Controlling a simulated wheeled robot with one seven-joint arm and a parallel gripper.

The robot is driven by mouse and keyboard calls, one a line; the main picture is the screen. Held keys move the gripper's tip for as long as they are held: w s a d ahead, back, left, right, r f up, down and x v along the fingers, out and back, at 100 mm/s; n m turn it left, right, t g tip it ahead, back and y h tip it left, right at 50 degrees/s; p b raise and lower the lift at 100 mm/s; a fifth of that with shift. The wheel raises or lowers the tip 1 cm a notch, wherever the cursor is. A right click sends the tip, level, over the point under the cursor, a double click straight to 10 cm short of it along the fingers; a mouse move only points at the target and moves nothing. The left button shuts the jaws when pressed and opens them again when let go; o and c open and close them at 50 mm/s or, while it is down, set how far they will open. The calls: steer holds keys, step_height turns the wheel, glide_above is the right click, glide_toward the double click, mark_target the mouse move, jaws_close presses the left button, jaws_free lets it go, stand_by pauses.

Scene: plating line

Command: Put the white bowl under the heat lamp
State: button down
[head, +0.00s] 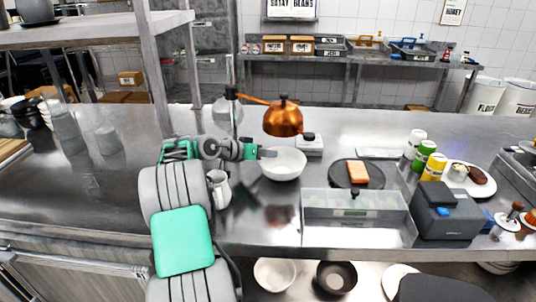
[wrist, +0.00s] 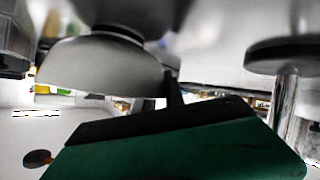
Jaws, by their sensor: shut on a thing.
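The white bowl (head: 283,164) is upright on or just above the steel counter; I cannot tell if its foot touches. My gripper (head: 265,153) comes from the left and is shut on the bowl's left rim. The heat lamp's copper shade (head: 283,117) hangs above and appears slightly behind the bowl; the exact depth offset is unclear. In the wrist view the bowl (wrist: 100,72) fills the upper left, seen foot up, beside a green-backed finger of my gripper.
A white pitcher (head: 219,188) stands left of the bowl, close to my arm. A small white device (head: 309,145) sits behind its right side. A dark round plate (head: 342,172) with an orange block and a clear-lidded bin (head: 355,205) are to the right.

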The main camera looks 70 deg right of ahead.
steer(key=shift+f, duration=0.25)
steer(key=c, duration=1.4)
jaws_free()
steer(key=shift+r, duration=0.1)
steer(key=shift+r, duration=0.3)
steer(key=v, duration=1.2)
steer(key=shift+f, duration=0.2)
steer(key=shift+w, duration=0.1)
